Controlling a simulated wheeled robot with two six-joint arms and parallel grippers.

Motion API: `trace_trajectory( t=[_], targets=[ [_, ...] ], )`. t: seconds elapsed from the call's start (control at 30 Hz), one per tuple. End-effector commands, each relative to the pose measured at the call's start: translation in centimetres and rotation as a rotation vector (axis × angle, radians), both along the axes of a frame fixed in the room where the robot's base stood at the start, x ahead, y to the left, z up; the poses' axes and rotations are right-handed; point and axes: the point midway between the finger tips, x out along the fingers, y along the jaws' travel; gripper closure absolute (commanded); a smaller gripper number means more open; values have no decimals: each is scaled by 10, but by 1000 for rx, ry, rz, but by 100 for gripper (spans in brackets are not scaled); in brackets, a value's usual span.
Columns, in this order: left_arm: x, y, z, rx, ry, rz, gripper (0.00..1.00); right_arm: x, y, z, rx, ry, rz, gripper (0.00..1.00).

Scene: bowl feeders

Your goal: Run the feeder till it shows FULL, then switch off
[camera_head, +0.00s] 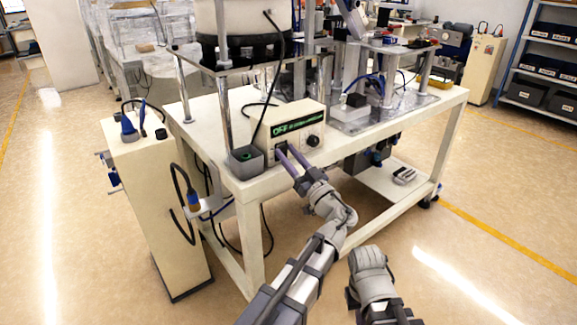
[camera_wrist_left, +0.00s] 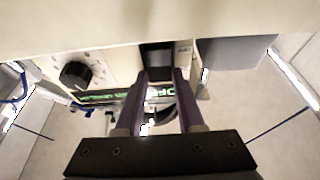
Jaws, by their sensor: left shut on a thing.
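The feeder's control box (camera_head: 291,130) stands on the white table near its front corner. Its dark display (camera_head: 297,124) reads OFF in green, followed by smaller text too fine to read. A black knob (camera_head: 313,141) sits at the right of the front; the knob also shows in the left wrist view (camera_wrist_left: 75,73). My left gripper (camera_head: 284,149) reaches the front of the box, left of the knob. Its fingers are shut on a dark switch (camera_wrist_left: 157,57), which they largely hide in the head view. My right arm shows at the bottom, but its gripper fingers are not visible.
A small grey box with a green button (camera_head: 245,158) stands just left of the control box. The white bowl (camera_head: 246,17) is above on a post-held plate. A cream cabinet (camera_head: 157,200) stands left of the table. Open floor lies in front.

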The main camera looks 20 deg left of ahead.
Motion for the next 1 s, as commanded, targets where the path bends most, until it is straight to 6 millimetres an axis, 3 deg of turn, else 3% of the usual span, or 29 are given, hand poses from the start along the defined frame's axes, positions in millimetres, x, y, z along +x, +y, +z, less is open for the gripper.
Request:
trace_trajectory(
  t=[0.1, 0.47, 0.5, 0.77, 1.0],
  targets=[
    [0, 0, -4, 25, -19, 1, 100, 0, 0, -10, 0, -1, 1, 100],
    [0, 0, -1, 34, -26, 0, 100, 0, 0, -10, 0, -1, 1, 100],
    [0, 0, -1, 34, -26, 0, 60, 0, 0, -10, 0, -1, 1, 100],
    [0, 0, -1, 33, -26, 0, 32, 0, 0, -10, 0, 0, 1, 100],
    [0, 0, -1, 33, -26, 0, 32, 0, 0, -10, 0, 0, 1, 100]
  ],
)
